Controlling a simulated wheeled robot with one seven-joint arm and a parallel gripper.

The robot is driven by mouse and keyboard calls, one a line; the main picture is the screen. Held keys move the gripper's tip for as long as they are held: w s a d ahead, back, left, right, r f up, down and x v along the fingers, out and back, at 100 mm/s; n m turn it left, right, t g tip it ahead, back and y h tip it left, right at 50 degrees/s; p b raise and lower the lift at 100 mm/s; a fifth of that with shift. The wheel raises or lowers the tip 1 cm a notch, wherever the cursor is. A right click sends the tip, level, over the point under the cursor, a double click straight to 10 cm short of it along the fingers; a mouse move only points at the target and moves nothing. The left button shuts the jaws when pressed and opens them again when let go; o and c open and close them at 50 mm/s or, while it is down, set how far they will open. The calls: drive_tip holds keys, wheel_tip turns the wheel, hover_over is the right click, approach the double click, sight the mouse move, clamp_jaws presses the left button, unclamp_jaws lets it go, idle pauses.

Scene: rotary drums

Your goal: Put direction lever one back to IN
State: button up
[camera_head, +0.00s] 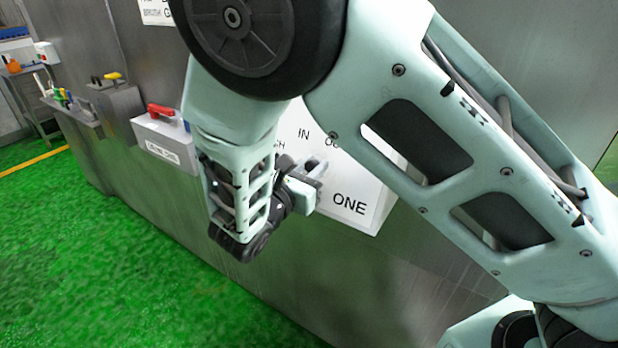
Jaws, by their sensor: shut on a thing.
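The white control box (345,203) for direction lever one is on the side of the metal machine. Its face shows "IN", part of "OU", and "ONE". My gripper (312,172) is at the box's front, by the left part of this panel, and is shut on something. The thing in its jaws is at the place of the lever, but my wrist and arm hide most of it. I cannot tell which way the lever leans.
A grey-white box with a red handle (161,110) is on the machine to the left. Farther left are grey boxes with a yellow handle (113,76) and coloured tools. The green floor (120,250) in front is clear.

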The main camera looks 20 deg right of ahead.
drive_tip(key=shift+w+a, duration=0.7)
drive_tip(key=shift+w, duration=0.25)
drive_tip(key=shift+w+a, duration=0.7)
drive_tip(key=shift+w, duration=0.25)
drive_tip(key=o, duration=0.7)
drive_tip(key=shift+o, duration=0.4)
drive_tip(key=shift+s, duration=0.1)
drive_tip(key=b+v, duration=0.6)
drive_tip(key=v, duration=1.1)
drive_tip(key=s+d+f+m+g+y, duration=0.4)
drive_tip(key=s+d+m+g+y, duration=0.15)
drive_tip(key=s+d+g, duration=0.35)
drive_tip(key=s+d+m+g+y, duration=0.1)
drive_tip(key=s+m+y, duration=0.8)
drive_tip(key=s+m, duration=0.2)
drive_tip(key=shift+s+d+r+g, duration=0.15)
drive_tip(key=shift+s+r+g, duration=0.1)
drive_tip(key=shift+g, duration=0.15)
